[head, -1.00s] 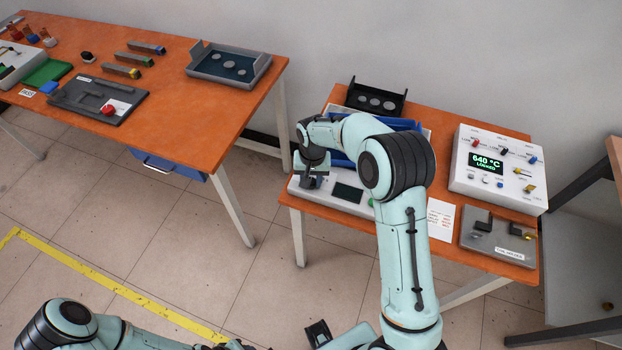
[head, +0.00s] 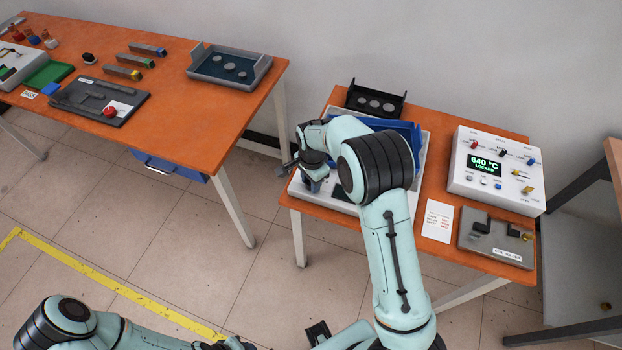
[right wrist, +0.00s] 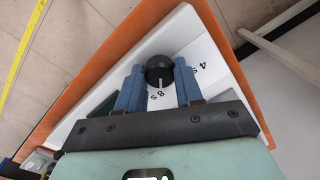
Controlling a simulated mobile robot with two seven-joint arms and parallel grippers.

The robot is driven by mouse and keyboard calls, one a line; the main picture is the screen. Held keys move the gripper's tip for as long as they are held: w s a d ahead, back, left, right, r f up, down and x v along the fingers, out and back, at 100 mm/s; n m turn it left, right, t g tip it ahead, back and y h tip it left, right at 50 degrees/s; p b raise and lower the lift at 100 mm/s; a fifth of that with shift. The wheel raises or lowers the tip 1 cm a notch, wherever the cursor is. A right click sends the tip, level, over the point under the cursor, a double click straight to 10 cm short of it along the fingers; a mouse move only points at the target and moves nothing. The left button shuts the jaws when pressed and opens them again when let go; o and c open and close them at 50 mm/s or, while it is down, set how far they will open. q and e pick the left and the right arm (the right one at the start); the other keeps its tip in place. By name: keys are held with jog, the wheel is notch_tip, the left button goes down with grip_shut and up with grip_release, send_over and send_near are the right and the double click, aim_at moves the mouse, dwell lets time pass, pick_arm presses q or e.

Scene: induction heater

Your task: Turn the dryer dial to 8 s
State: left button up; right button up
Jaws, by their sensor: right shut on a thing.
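The dryer (head: 425,150) is a white box with a blue tray on the right-hand orange table. Its black dial (right wrist: 159,68) shows in the right wrist view, with printed marks "4 s" to the right and "8 s" (right wrist: 157,95) just below it. The dial's white pointer line faces down, towards the "8 s" mark. My right gripper (right wrist: 159,76) is shut on the dial, one blue finger on each side. In the head view my right gripper (head: 313,182) is at the dryer's front left corner and hides the dial. My left arm lies low at the bottom left, its fingers unclear.
A white control box (head: 497,172) reading "640 °C LOCKED" stands to the right. A grey tool holder (head: 497,237) and a paper card (head: 438,221) lie in front of it. A black rack (head: 375,102) stands behind the dryer. A second orange table (head: 190,110) is at left.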

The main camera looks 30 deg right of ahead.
pick_arm(q)
jog(key=shift+w+r, duration=0.15)
jog(key=shift+r, duration=0.05)
pick_arm(e)
jog(key=shift+w+r+m, duration=0.1)
jog(key=shift+m, duration=0.4)
jog(key=o, duration=1)
jog(key=shift+o, duration=0.2)
pick_arm(q)
jog(key=shift+w+r+p, duration=0.55)
jog(key=shift+r+p, duration=0.15)
jog(key=shift+r, duration=0.05)
pick_arm(e)
notch_tip(320, 180, up, 13)
jog(key=shift+s+r, duration=0.15)
jog(key=shift+s, duration=0.1)
